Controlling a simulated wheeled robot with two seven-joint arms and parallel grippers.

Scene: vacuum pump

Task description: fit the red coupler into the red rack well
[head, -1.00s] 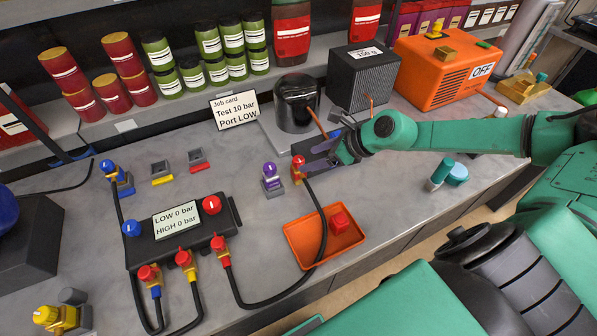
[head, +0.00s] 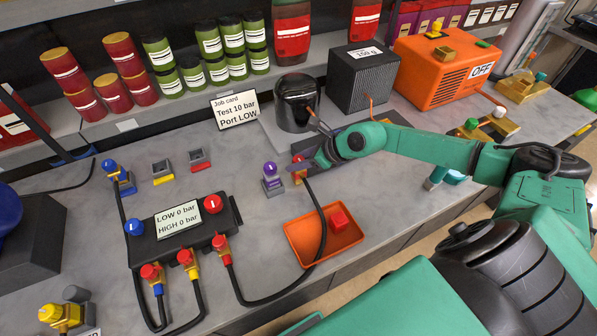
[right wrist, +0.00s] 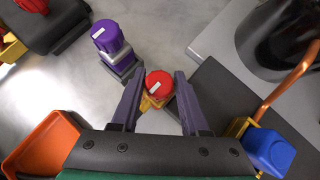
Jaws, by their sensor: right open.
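The red coupler (head: 298,161) stands at the front of the dark pump base, with a black hose running down from near it. In the right wrist view, the red coupler (right wrist: 158,84), with a yellow collar, sits between the two fingers of my right gripper (right wrist: 157,90). Gaps show on both sides, so the fingers are around it and open. In the head view, my right gripper (head: 305,166) partly hides the coupler. The red rack well (head: 198,158) is an empty grey block with a red front, further left on the bench. My left gripper is out of view.
The purple coupler (head: 270,173) stands just left of my right gripper. A yellow-marked well (head: 162,171) is left of the red one. The gauge box (head: 208,236) with hoses and an orange tray (head: 297,246) lie nearer. The black pump (head: 297,100) stands behind.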

